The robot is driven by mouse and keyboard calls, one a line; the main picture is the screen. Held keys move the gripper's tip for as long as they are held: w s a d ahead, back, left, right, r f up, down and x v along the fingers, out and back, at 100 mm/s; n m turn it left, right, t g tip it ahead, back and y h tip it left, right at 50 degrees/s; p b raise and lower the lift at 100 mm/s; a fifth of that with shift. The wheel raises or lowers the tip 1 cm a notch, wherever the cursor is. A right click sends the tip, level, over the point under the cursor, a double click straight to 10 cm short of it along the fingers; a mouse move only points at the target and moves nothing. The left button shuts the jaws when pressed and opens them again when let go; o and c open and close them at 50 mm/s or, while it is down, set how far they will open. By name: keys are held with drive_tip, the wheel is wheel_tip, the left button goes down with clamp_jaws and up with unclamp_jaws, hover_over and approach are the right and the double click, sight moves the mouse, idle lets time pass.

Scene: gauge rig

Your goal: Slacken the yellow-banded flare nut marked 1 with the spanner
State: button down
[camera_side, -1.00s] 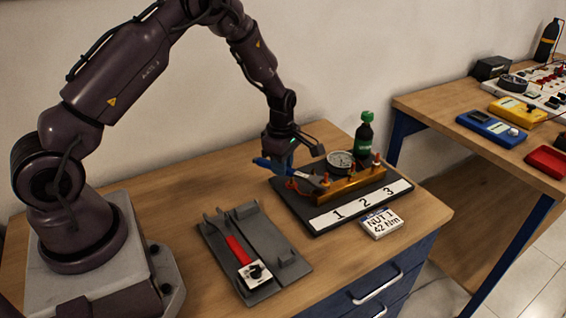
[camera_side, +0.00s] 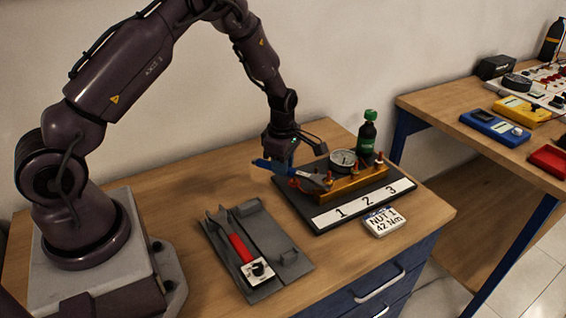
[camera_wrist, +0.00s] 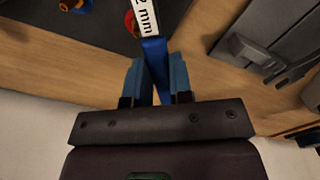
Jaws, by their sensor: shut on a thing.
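My gripper (camera_side: 278,158) is shut on the blue handle of the spanner (camera_wrist: 154,60), which runs forward between the blue fingers in the wrist view. A white label ending in "2 mm" shows on it. In the side view the spanner (camera_side: 264,165) reaches from the gripper to the left end of the brass block (camera_side: 357,184). Its grey head is at the fitting by number 1. The flare nut marked 1 is mostly hidden by the head, so I cannot tell how it is seated. A red and yellow fitting (camera_wrist: 131,22) shows beside the spanner in the wrist view.
A grey tray (camera_side: 283,258) holds a red-handled tool (camera_side: 240,247). A round gauge (camera_side: 342,159) and a dark green-capped bottle (camera_side: 367,135) stand behind the block. A "NUT 1 42 Nm" card (camera_side: 384,221) lies in front. Bare wood lies between tray and board.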

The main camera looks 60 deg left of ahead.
sight(264, 162)
drive_tip(key=shift+s+d+n, duration=0.7)
drive_tip(key=shift+s+n, duration=0.05)
drive_tip(key=shift+n, duration=0.25)
idle(0.6)
drive_tip(key=shift+w+a+m, duration=0.6)
drive_tip(key=shift+w+m, duration=0.1)
drive_tip(key=shift+m, duration=0.2)
drive_tip(key=shift+s+a, duration=0.1)
drive_tip(key=shift+a, duration=0.05)
idle(0.4)
drive_tip(key=shift+s+a, duration=0.7)
drive_tip(key=shift+a, duration=0.25)
drive_tip(key=shift+s+a, duration=0.65)
drive_tip(key=shift+a, duration=0.3)
drive_tip(key=shift+r, duration=2.3)
